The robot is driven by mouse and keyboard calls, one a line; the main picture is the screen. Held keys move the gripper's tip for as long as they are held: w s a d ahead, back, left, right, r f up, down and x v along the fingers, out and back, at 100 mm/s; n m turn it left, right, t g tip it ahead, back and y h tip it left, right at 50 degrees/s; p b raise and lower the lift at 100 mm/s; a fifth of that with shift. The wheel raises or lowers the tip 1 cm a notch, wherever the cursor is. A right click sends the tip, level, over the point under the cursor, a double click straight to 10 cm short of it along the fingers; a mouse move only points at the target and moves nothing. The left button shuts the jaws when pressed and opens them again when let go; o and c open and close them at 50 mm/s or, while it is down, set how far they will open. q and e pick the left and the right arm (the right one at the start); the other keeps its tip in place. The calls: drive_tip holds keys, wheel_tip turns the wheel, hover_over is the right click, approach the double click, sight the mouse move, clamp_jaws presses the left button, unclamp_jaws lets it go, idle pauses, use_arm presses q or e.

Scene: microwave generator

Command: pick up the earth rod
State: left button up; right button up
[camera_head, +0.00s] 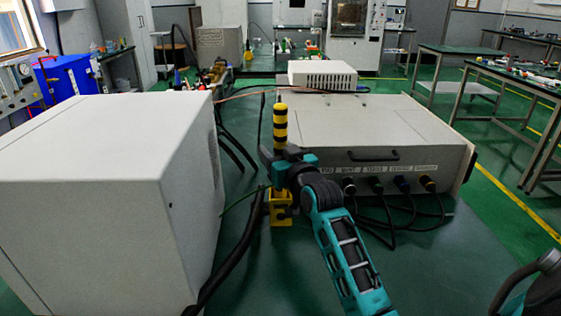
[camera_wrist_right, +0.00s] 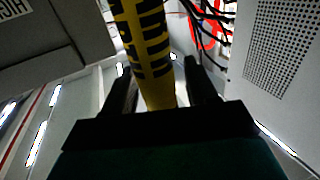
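The earth rod (camera_head: 280,128) is a yellow rod with black bands, standing upright between the large white cabinet and the grey-white unit. A yellow base (camera_head: 281,212) shows below it. My right gripper (camera_head: 283,163) is at the rod's lower middle and hides part of it. In the right wrist view the rod (camera_wrist_right: 148,50) passes between the two dark fingers of this gripper (camera_wrist_right: 162,75). The fingers stand apart, with a visible gap between the rod and the right finger. The rod's lower end is hidden behind the gripper there. My left gripper does not show.
The large white cabinet (camera_head: 105,190) stands close on the left. The grey-white unit (camera_head: 370,135), with cables plugged into its front, stands right behind the gripper. Black cables (camera_head: 240,240) run on the green surface beside the base.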

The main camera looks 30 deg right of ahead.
clamp_jaws()
idle(0.3)
drive_tip(key=shift+r, duration=0.15)
use_arm(q)
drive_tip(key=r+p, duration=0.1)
drive_tip(key=p, duration=0.1)
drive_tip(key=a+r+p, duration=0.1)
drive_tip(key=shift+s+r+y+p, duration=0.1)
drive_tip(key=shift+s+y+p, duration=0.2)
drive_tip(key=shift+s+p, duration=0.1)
use_arm(e)
wheel_tip(320, 180, up, 20)
